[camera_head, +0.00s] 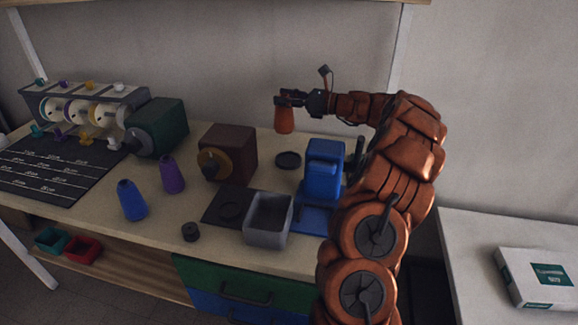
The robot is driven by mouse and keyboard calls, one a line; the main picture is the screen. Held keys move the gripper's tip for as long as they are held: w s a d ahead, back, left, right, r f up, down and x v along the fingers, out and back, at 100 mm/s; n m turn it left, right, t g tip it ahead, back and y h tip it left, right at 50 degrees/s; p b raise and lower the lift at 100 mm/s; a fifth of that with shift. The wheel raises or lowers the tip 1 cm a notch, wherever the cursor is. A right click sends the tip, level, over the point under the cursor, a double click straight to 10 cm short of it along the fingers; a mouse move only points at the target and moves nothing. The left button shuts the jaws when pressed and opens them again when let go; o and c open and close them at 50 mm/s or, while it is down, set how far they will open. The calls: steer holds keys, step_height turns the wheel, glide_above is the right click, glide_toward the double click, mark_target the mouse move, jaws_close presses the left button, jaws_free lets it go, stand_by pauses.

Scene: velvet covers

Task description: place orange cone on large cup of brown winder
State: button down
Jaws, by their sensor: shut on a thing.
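My gripper (289,98) is shut on the orange cone (284,120) and holds it in the air above the back of the table, a little right of the brown winder. The cone hangs below the fingers and is apart from the winder. The inside of the cup is too small to make out.
A green winder (158,127) stands left of the brown one. A purple cone (172,175) and a blue cone (132,200) stand in front. A grey open bin (268,219) and a blue machine (322,170) are at the right.

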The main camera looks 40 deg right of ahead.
mark_target(290, 132)
steer(key=shift+s+d+f, duration=0.15)
steer(key=shift+d+f, duration=0.05)
steer(key=shift+f, duration=0.3)
steer(key=shift+s+d+f, duration=0.15)
steer(key=shift+f, duration=5.1)
steer(key=shift+f, duration=0.2)
steer(key=c, duration=0.5)
jaws_free()
steer(key=shift+c, duration=0.2)
steer(key=shift+r, duration=0.15)
steer(key=shift+s+d, duration=0.2)
steer(key=shift+s, duration=0.05)
steer(key=v, duration=1.1)
steer(key=shift+d+b, duration=0.25)
steer(key=shift+b, duration=0.1)
